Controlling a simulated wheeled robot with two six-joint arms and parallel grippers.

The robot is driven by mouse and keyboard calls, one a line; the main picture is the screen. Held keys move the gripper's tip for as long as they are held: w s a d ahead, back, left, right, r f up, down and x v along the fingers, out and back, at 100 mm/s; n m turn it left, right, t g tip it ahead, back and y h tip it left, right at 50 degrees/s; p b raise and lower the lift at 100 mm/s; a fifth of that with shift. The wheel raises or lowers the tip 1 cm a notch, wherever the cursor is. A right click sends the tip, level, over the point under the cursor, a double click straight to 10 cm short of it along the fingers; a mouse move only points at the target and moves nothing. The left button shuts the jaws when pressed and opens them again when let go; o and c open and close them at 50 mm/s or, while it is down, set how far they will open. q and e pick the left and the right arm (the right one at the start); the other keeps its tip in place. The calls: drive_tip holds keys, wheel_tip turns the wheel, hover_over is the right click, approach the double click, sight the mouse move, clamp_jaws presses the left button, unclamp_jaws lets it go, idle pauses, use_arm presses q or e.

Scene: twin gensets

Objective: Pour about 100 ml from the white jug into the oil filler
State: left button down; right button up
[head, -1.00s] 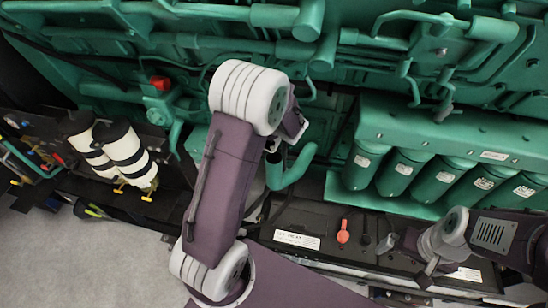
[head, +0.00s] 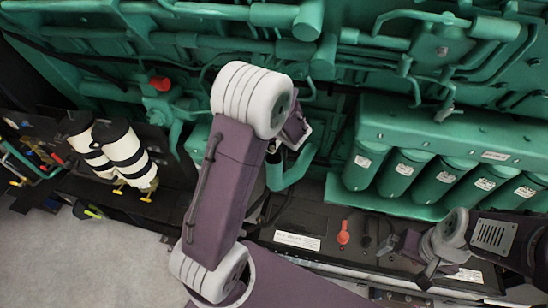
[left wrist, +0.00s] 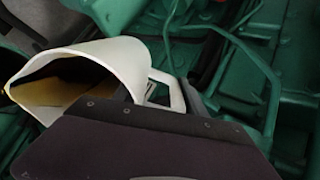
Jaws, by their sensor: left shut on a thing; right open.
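The white jug (left wrist: 95,70) shows in the left wrist view, tilted with its wide mouth to the left and a yellowish liquid or tint inside. Its handle (left wrist: 168,88) is at the dark body of my left gripper (left wrist: 160,105), which is shut on it; the fingertips are mostly hidden. In the head view my left arm covers the jug and most of that gripper. My right gripper (head: 412,262) is open and empty, low over the dark ledge at the right. I cannot tell for sure which fitting is the oil filler; a curved green pipe (head: 290,172) is beside my left wrist.
The green engine (head: 210,55) fills the back, with a red cap (head: 160,83) at the left. Several green filter canisters (head: 407,173) hang at the right. Black-and-white cylinders (head: 125,155) stand at the left. A red-handled item (head: 343,235) is on the dark ledge (head: 310,215).

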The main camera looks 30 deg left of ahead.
use_arm(q)
drive_tip(key=shift+s+d+r+t+y+b, duration=0.15)
drive_tip(key=shift+d+r+t+y, duration=0.15)
drive_tip(key=shift+r, duration=0.1)
drive_tip(key=shift+s+d+r+t+y+b, duration=0.1)
drive_tip(key=shift+d+r+t+y+b, duration=0.1)
drive_tip(key=shift+r+y, duration=0.15)
idle(1.6)
drive_tip(key=shift+w+a+f+g+h+p, duration=0.1)
drive_tip(key=shift+a+f+g+h+p, duration=0.05)
drive_tip(key=shift+a+g+h+p, duration=0.2)
drive_tip(key=shift+w+a+f+g+h+p, duration=0.35)
drive_tip(key=shift+a+f+g+h+p, duration=0.35)
drive_tip(key=shift+h+p, duration=0.3)
drive_tip(key=h+p, duration=0.1)
drive_tip(key=p, duration=0.2)
drive_tip(key=shift+w+a+f+g, duration=0.1)
drive_tip(key=shift+g, duration=0.25)
drive_tip(key=shift+w+a+f+h, duration=0.1)
drive_tip(key=shift+f+h, duration=0.1)
drive_tip(key=shift+f, duration=0.4)
drive_tip(key=shift+w+a+f+h, duration=0.1)
drive_tip(key=shift+f+h, duration=0.1)
drive_tip(key=shift+f, duration=0.35)
drive_tip(key=shift+s+d, duration=0.1)
drive_tip(key=shift+d+r, duration=0.1)
drive_tip(key=shift+d, duration=0.05)
